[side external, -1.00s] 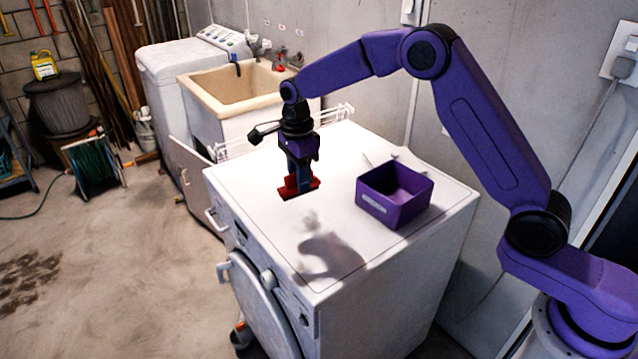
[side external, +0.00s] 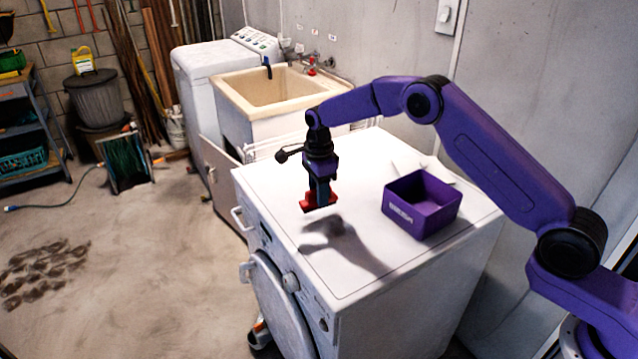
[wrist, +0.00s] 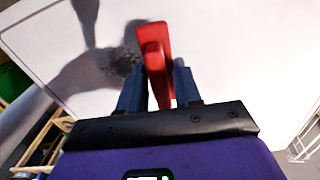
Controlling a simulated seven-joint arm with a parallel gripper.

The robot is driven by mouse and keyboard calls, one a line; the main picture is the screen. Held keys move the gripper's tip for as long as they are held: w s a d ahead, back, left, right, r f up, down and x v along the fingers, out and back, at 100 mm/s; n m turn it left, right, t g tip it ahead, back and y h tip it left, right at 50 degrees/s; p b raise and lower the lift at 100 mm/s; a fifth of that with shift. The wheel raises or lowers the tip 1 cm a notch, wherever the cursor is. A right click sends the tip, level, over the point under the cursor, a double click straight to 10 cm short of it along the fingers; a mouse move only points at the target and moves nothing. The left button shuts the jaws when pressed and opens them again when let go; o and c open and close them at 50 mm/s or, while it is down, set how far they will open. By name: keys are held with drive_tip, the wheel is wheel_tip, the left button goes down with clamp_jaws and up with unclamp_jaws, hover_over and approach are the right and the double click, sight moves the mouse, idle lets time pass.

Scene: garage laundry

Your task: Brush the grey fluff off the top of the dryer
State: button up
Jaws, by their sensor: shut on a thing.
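My gripper (side external: 320,198) is shut on a red brush (side external: 312,206), which hangs below the fingers over the dryer top. The brush also shows between my fingers in the wrist view (wrist: 154,48). The white dryer (side external: 355,160) stands in the middle of the side view. The grey fluff (wrist: 122,62) is a dark speckled patch just left of the brush in the wrist view, within my arm's shadow. In the side view the shadow makes the fluff hard to pick out. The brush appears slightly above the surface; contact cannot be told.
An open purple box (side external: 436,221) with a white label stands on the dryer to the right of my gripper. A pale flat item lies behind it. A utility sink (side external: 232,106) and a white washer (side external: 190,90) stand beyond.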

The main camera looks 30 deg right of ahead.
wheel_tip(320, 180, down, 4)
drive_tip(key=shift+r, duration=0.2)
drive_tip(key=shift+s+f, duration=0.2)
drive_tip(key=shift+s, duration=0.05)
drive_tip(key=shift+c, duration=0.3)
drive_tip(key=shift+s, duration=5.35)
drive_tip(key=shift+s+d, duration=0.15)
drive_tip(key=shift+d, duration=0.1)
drive_tip(key=shift+w+d, duration=0.35)
drive_tip(key=shift+w, duration=0.1)
drive_tip(key=shift+w+f, duration=0.1)
drive_tip(key=shift+w, duration=5.2)
drive_tip(key=shift+d, duration=0.75)
drive_tip(key=shift+s+a, duration=0.1)
drive_tip(key=shift+s, duration=5.7)
wheel_tip(320, 180, up, 8)
drive_tip(key=shift+w, duration=0.1)
